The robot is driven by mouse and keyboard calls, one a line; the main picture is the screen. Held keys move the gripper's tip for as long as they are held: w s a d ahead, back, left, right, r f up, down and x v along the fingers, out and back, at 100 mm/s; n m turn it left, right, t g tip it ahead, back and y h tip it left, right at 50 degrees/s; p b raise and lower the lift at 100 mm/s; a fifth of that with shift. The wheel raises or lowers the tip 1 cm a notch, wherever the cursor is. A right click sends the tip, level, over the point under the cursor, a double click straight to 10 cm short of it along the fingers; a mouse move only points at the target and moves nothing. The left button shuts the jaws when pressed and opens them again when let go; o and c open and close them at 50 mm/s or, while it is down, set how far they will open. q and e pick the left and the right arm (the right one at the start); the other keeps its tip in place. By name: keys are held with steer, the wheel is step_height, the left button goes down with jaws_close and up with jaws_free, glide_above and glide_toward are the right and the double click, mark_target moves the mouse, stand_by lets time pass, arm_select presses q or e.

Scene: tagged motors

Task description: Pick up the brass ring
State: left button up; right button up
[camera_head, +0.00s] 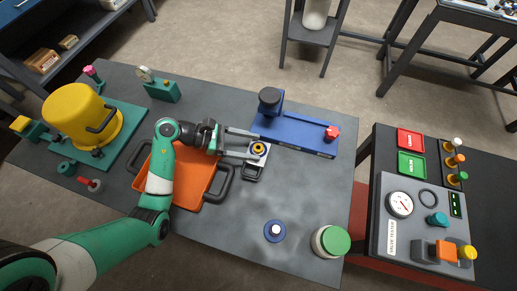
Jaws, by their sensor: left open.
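The brass ring (258,148) is a small yellow-gold ring with a dark centre, seen in the head view near the middle of the table. It sits on a small pale block or plate (265,158), partly covered by my gripper. My left gripper (257,147) reaches in from the left, with its two long grey fingers apart. In the picture one fingertip is above the ring and the other below it. I cannot tell whether the fingers touch the ring or hover over it. My right gripper is not in view.
A blue fixture (290,133) with a red knob lies just behind the ring. An orange tray (205,185) lies under my left arm. A yellow drum (78,115) stands left. A blue disc (274,231) and green-lidded jar (332,241) are at front. A control panel (420,205) stands right.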

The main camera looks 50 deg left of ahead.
arm_select(q)
steer(key=shift+w+d+f, duration=0.15)
steer(key=shift+w+d, duration=0.1)
steer(key=shift+w, duration=0.05)
jaws_close()
stand_by(0.4)
steer(key=shift+r+p, duration=0.3)
steer(key=shift+r, duration=0.15)
step_height(320, 180, up, 3)
steer(key=shift+f+p, duration=0.1)
steer(key=shift+p, duration=0.75)
steer(key=s+d+r+p, duration=0.6)
steer(key=s+d+r, duration=0.2)
steer(key=d, duration=0.3)
steer(key=shift+s+r, duration=0.35)
steer(key=shift+r, duration=0.35)
